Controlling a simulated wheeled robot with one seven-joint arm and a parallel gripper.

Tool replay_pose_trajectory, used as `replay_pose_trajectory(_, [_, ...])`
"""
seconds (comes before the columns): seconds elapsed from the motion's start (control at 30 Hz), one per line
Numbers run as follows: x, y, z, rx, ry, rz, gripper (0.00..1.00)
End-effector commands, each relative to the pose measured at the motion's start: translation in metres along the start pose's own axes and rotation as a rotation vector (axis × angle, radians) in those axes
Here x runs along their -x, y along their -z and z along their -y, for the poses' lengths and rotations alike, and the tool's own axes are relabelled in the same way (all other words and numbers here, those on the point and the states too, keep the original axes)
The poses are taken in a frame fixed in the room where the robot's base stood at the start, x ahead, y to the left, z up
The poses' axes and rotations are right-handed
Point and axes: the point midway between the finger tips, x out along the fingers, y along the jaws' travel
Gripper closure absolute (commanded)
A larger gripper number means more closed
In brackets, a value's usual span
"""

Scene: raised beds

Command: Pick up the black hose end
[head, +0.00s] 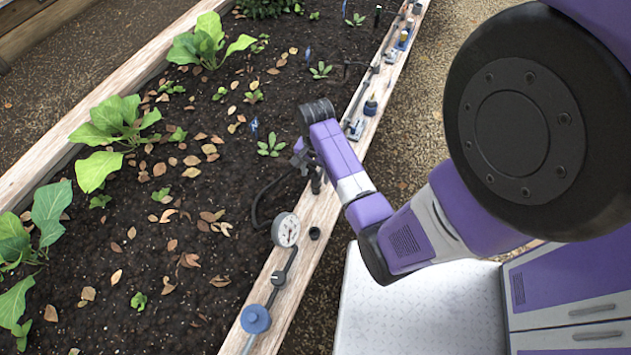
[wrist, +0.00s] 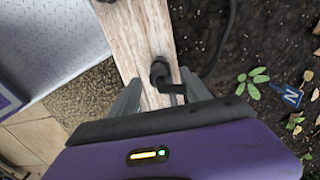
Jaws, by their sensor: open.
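The black hose end (wrist: 160,70) lies on the wooden rim of the raised bed in the wrist view. Its black hose (wrist: 222,38) curves off over the soil. In the head view the hose (head: 258,205) loops from the soil to the rim, and the hose end (head: 316,184) shows just below my gripper (head: 304,164). In the wrist view my gripper (wrist: 160,78) is open, with one grey finger on each side of the hose end. Touch between fingers and hose end cannot be told. The gripper's body hides the lower part of the wrist view.
A pressure gauge (head: 286,229), a small black cap (head: 314,233) and a blue knob (head: 255,319) sit along the wooden rim (head: 322,207). More fittings stand farther up it. Leafy plants (head: 118,120) and dry leaves cover the soil. A gravel path (head: 415,130) lies right of the bed.

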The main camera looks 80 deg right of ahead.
Motion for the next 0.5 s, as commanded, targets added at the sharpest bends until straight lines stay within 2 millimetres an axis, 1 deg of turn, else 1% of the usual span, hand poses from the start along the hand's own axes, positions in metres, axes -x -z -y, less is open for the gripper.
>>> replay_pose_trajectory(0.03, [-0.009, 0.0, -0.001, -0.001, -0.001, 0.001, 0.44])
replay_pose_trajectory(0.13, [-0.018, 0.0, 0.0, 0.0, 0.0, 0.0, 0.44])
replay_pose_trajectory(0.23, [-0.021, 0.0, 0.0, 0.0, 0.0, 0.0, 0.44])
replay_pose_trajectory(0.43, [-0.021, 0.0, 0.0, 0.001, 0.001, -0.001, 0.44])
replay_pose_trajectory(0.5, [-0.021, 0.0, 0.0, 0.001, 0.001, -0.001, 0.58])
